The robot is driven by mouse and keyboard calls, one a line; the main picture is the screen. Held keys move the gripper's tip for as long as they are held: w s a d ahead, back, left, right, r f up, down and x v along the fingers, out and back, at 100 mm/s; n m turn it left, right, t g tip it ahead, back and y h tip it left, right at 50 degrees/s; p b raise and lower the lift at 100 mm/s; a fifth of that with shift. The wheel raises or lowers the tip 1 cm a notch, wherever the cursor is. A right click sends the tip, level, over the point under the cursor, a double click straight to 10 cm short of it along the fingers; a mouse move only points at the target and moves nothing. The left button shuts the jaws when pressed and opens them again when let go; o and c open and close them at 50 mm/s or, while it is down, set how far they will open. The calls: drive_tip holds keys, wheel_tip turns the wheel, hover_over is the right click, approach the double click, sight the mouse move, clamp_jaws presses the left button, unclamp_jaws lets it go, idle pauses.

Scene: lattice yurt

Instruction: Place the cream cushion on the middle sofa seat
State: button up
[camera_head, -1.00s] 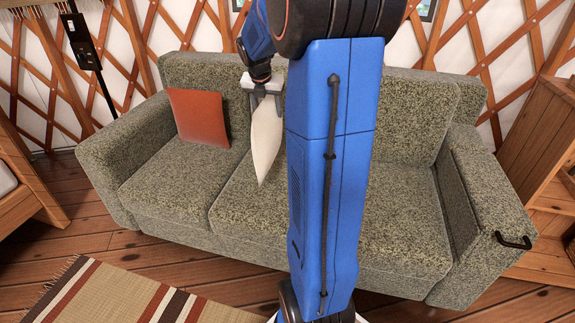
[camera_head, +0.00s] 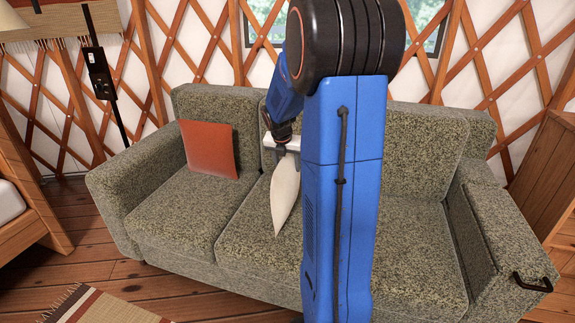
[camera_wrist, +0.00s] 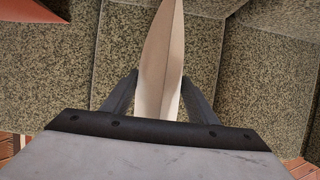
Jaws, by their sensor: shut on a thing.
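The cream cushion (camera_head: 285,196) hangs edge-on below my gripper (camera_head: 283,150), over the middle seat of the green-grey sofa (camera_head: 250,232). In the wrist view my gripper (camera_wrist: 160,100) is shut on the cream cushion (camera_wrist: 160,50), one finger on each side of it. The cushion is upright, its lower tip near the middle seat; I cannot tell whether it touches. My blue arm hides part of the middle seat and the backrest behind it.
An orange cushion (camera_head: 209,150) leans on the backrest of the left seat. A wooden cabinet (camera_head: 545,170) stands beyond the right armrest, which has a black handle (camera_head: 532,283). A striped rug (camera_head: 100,306) lies at the front left. The left seat front is clear.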

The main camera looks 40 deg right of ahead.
drive_tip(key=o, duration=1.7)
drive_tip(key=shift+o, duration=0.2)
drive_tip(key=v, duration=1.2)
drive_tip(key=s+a+m, duration=0.1)
drive_tip(key=a, duration=0.1)
drive_tip(key=s+a+r+m, duration=0.1)
drive_tip(key=a, duration=0.2)
drive_tip(key=s+a+m, duration=0.1)
drive_tip(key=a+m, duration=0.1)
drive_tip(key=shift+a+r+y, duration=0.2)
drive_tip(key=shift+r+y, duration=0.1)
drive_tip(key=shift+r, duration=0.05)
drive_tip(key=s+a+f+m+t+y, duration=0.1)
drive_tip(key=s+a+f+m, duration=0.1)
drive_tip(key=s+a+m, duration=0.8)
drive_tip(key=s+a+f+m+t+y, duration=0.1)
drive_tip(key=s+a+f+m+y, duration=0.1)
drive_tip(key=s+a+m, duration=0.8)
drive_tip(key=s+a+f, duration=0.1)
drive_tip(key=s+a, duration=0.1)
drive_tip(key=a, duration=0.1)
